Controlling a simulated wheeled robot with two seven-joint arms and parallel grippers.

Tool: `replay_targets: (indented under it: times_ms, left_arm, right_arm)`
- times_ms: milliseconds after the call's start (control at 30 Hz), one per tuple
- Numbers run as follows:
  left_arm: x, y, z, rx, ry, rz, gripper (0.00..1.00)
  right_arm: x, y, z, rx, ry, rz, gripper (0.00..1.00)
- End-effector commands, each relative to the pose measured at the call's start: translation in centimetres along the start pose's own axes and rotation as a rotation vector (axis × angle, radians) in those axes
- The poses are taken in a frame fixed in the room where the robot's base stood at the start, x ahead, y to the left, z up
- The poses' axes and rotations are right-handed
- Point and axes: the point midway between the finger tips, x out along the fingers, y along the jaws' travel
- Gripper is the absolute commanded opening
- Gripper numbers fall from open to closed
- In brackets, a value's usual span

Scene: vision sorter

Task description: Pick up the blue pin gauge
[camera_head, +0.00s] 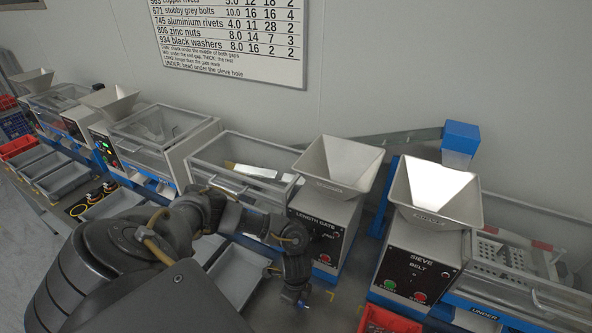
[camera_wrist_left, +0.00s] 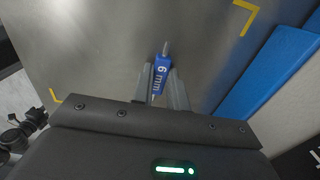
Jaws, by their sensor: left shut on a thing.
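The blue pin gauge (camera_wrist_left: 161,74) shows in the left wrist view, with "6 mm" on its blue body and a thin metal pin at its far end. My left gripper (camera_wrist_left: 164,84) is shut on it, one finger on each side of the blue body. In the head view my left gripper (camera_head: 304,300) points down over the bench in front of the length gate machine (camera_head: 325,225). A tiny bit of blue shows at its tip. Whether the gauge touches the bench is not clear. My right gripper is not in view.
Yellow corner marks (camera_wrist_left: 247,14) lie on the grey metal bench around the gauge. A blue bar (camera_wrist_left: 265,75) runs along the right in the wrist view. The sieve machine (camera_head: 420,260) and a red bin (camera_head: 388,320) stand to the right. Grey trays (camera_head: 240,275) lie left of the gripper.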

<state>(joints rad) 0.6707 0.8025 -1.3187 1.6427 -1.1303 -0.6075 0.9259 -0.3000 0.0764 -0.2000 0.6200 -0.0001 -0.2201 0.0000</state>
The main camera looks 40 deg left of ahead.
Motion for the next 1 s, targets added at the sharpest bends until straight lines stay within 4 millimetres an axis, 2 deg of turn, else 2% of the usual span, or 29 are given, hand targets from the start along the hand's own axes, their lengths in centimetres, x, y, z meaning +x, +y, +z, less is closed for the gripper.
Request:
replay_targets:
  times_ms: [167,267,600,800,1000]
  left_arm:
    - [-1.5,-0.1,0.0,0.001,0.002,-0.001,0.00]
    - [-3.2,-0.1,0.0,0.002,0.003,-0.004,0.00]
    - [-9.8,4.8,-3.0,0.009,0.004,-0.002,0.00]
    - [-11.5,8.3,-5.0,0.007,0.002,-0.001,0.00]
    - [-12.5,10.7,-6.4,0.004,0.002,0.000,0.00]
  right_arm:
    - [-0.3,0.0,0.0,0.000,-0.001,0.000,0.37]
    - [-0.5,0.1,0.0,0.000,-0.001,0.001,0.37]
    - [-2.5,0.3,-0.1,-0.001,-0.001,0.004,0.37]
    - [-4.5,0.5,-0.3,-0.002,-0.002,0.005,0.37]
    - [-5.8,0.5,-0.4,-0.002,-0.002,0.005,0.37]
